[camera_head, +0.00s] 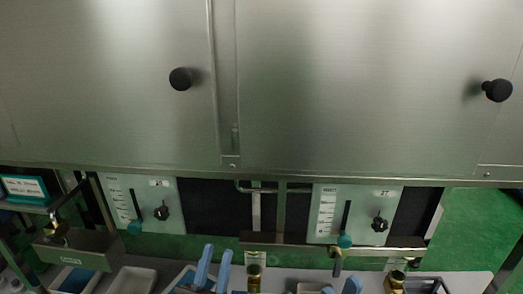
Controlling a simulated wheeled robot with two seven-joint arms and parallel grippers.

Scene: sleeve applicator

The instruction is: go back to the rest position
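Neither gripper can be made out in the head view. Neither arm can be told apart from the fixtures along the bottom edge. The sleeve applicator stations are in front of me. The left control plate (122,196) carries a slider scale with a teal knob (134,227) and a black dial (161,213). The right control plate (322,199) has the same, with a teal knob (344,241) and a black dial (379,224). Below them are a left brass fitting (254,277) and a right brass fitting (395,280), both partly cut off.
Large metal panels with a left black knob (181,78) and a right black knob (497,90) fill the upper view. Blue-handled tools (203,265) and white trays (133,279) crowd the bottom edge. Green floor (470,235) shows at the right.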

